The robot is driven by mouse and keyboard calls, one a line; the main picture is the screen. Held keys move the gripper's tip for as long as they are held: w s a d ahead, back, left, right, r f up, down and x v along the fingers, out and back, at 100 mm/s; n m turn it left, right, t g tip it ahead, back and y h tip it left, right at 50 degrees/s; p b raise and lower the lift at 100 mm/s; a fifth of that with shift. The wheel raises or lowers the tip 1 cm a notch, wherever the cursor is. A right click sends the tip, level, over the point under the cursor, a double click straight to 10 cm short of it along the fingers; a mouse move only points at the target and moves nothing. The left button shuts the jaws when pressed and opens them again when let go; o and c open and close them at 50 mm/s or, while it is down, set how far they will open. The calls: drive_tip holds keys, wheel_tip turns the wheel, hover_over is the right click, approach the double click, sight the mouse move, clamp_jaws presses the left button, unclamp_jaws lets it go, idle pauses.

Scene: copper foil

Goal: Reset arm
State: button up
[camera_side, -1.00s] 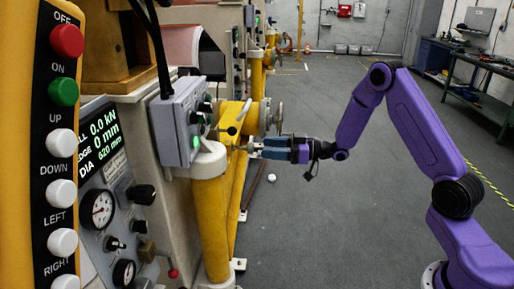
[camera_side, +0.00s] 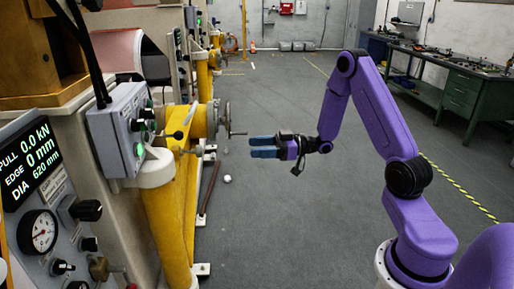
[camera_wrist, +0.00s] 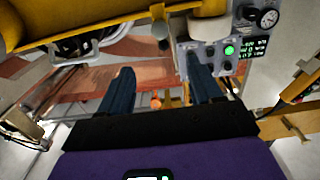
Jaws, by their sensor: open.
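My gripper (camera_side: 263,147) is open and empty in the side view. Its two blue fingers point left toward the yellow machine stand (camera_side: 172,225), with a clear gap between them and the machine. In the wrist view my gripper (camera_wrist: 158,92) shows two dark fingers spread apart with nothing between them. Beyond the fingers lies a copper-coloured sheet (camera_wrist: 85,85).
A grey control box (camera_side: 112,125) and a handwheel (camera_side: 225,118) stick out from the machine on the left. A small white ball (camera_side: 227,179) lies on the floor. A green workbench (camera_side: 470,95) stands at the back right. The grey floor between is clear.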

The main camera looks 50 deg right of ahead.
drive_tip(key=shift+a, duration=0.1)
drive_tip(key=s+a+n+g+h, duration=0.1)
drive_tip(key=s+a+g+h, duration=0.1)
drive_tip(key=a+h, duration=0.35)
drive_tip(key=s+a+n+g+h, duration=0.1)
drive_tip(key=s+a+g+h, duration=0.15)
drive_tip(key=a, duration=0.65)
drive_tip(key=s+g+h, duration=0.2)
drive_tip(key=s+g, duration=0.2)
drive_tip(key=s, duration=1)
drive_tip(key=s+r+n+g+h, duration=0.1)
drive_tip(key=s+g, duration=0.3)
drive_tip(key=s, duration=0.9)
drive_tip(key=shift+s+d+r+n+h, duration=0.3)
drive_tip(key=shift+s+d+h, duration=0.15)
drive_tip(key=shift+h, duration=0.25)
drive_tip(key=shift+w, duration=0.1)
drive_tip(key=shift+c, duration=0.3)
